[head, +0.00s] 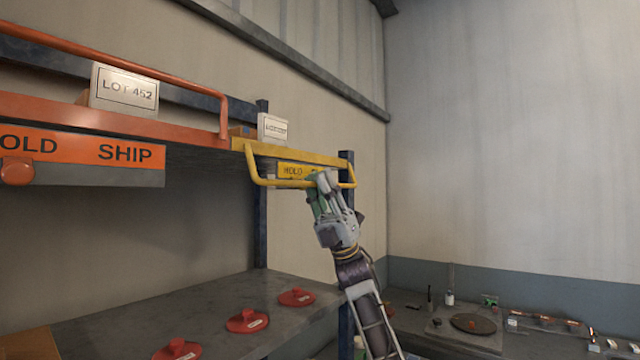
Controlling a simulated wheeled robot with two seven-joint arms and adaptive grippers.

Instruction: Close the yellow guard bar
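The yellow guard bar (279,184) hangs low in front of the yellow shelf edge (270,150), with its long rail below that edge. My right gripper (322,181) reaches up from below and overlaps the right part of the rail. Its fingers are at the rail, but whether they are closed around it is not clear. My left gripper is not in view.
An orange guard bar (130,62) stands raised at left, before a LOT 452 box (124,90). A small white-labelled box (272,128) sits on the yellow shelf. Red handled discs (247,321) lie on the lower grey shelf (110,325). A cluttered bench (415,325) is at lower right.

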